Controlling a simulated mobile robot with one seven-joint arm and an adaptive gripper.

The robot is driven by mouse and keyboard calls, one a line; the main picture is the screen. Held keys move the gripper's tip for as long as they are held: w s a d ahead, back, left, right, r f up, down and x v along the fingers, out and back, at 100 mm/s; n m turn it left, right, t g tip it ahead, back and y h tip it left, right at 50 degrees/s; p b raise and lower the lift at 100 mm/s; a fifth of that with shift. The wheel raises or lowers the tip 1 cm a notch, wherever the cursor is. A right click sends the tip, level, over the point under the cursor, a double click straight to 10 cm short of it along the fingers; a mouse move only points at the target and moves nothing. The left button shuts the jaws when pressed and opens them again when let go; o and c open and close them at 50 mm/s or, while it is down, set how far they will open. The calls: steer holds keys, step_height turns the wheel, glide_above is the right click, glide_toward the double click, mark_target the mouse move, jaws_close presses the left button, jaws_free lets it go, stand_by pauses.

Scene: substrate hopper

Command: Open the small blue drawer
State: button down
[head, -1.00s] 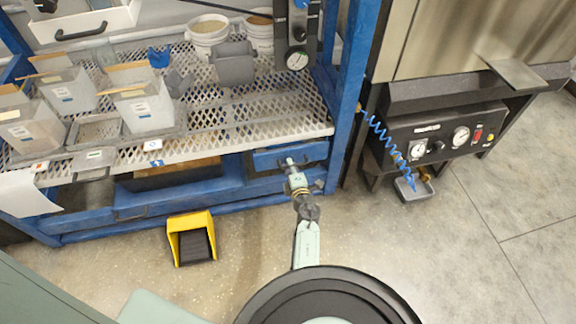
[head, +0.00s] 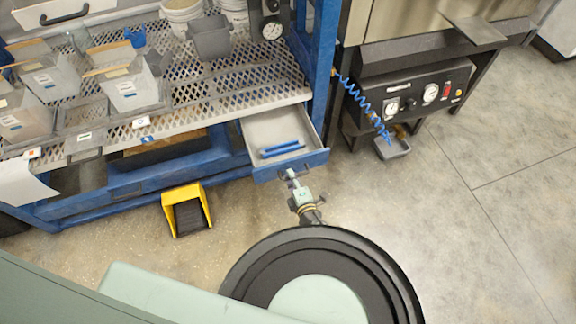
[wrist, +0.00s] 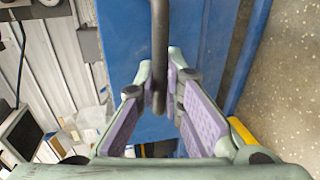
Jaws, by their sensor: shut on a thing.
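The small blue drawer (head: 291,166) stands pulled out under the right end of the mesh shelf. Its pale grey inside shows, with a blue bar-shaped item (head: 281,148) lying in it. My gripper (head: 291,176) is at the drawer's front face. In the wrist view my gripper (wrist: 160,100) has its purple-padded fingers on both sides of the dark bar handle (wrist: 160,50), shut on it. The drawer's blue front (wrist: 125,60) fills the middle of that view. In the head view the handle is mostly hidden by the gripper.
A yellow foot pedal (head: 186,210) stands on the floor left of my arm. The mesh shelf (head: 220,105) with bins is above the drawer. A blue rack post (head: 318,60) and a black gauge panel (head: 410,97) are to the right.

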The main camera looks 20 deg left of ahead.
steer(key=shift+v, duration=0.75)
steer(key=shift+f, duration=0.1)
steer(key=c, duration=1.7)
jaws_free()
steer(key=shift+s, duration=0.1)
